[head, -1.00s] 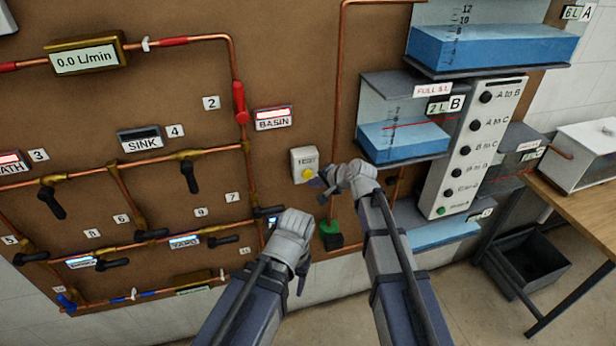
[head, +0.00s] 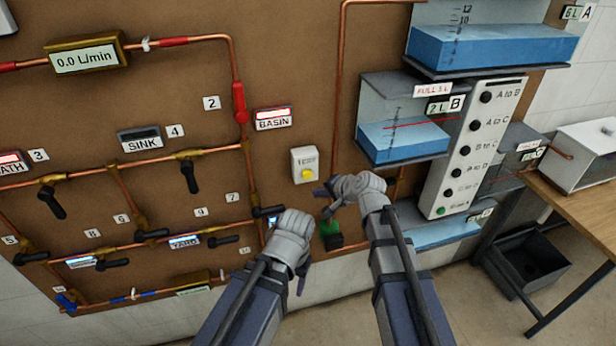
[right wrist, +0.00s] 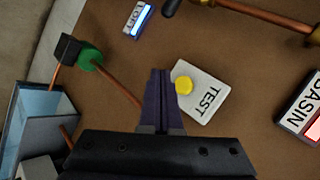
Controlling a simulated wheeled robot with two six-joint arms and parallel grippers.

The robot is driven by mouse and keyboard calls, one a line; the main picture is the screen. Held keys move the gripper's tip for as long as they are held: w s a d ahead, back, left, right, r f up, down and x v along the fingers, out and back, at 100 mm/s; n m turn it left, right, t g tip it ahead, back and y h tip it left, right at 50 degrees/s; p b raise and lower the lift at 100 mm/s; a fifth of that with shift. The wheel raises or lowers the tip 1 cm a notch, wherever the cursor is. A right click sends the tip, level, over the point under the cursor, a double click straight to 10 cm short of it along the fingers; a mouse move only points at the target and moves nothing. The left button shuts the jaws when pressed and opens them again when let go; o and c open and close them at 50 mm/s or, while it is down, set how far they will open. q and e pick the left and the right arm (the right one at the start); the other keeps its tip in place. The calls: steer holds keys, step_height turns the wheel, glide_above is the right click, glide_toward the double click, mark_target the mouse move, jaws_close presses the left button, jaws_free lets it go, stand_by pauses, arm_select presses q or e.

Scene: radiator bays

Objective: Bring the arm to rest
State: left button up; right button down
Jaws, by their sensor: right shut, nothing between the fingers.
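My right gripper (head: 322,191) is in front of the board, below and right of the white TEST box (head: 304,165) with its yellow button. In the right wrist view its two dark fingers (right wrist: 158,75) are together and hold nothing. The yellow button (right wrist: 184,85) shows just beside the fingertips there; I cannot tell the gap in depth. My left gripper (head: 300,285) hangs low in the head view, left of the right arm. Its fingers are mostly hidden behind its own wrist, so its jaw state is unclear.
The brown board (head: 290,60) carries copper pipes, black valve levers and lit labels such as BASIN (head: 274,119). A green-and-black fitting (head: 330,235) sits below the right gripper. Water tanks (head: 405,140) and a button panel (head: 470,150) stand right. A wooden table (head: 580,205) is far right.

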steer(key=s+d+f+n+g+h+b, duration=0.2)
steer(key=s+f+n+g+h, duration=0.2)
steer(key=s, duration=0.8)
steer(key=s+d+f+n+g+h+b, duration=0.2)
steer(key=s+f+n, duration=0.5)
steer(key=s, duration=0.6)
steer(key=shift+d+f+g+h, duration=0.2)
steer(key=shift+d+g+h, duration=0.15)
steer(key=shift+g+h, duration=0.55)
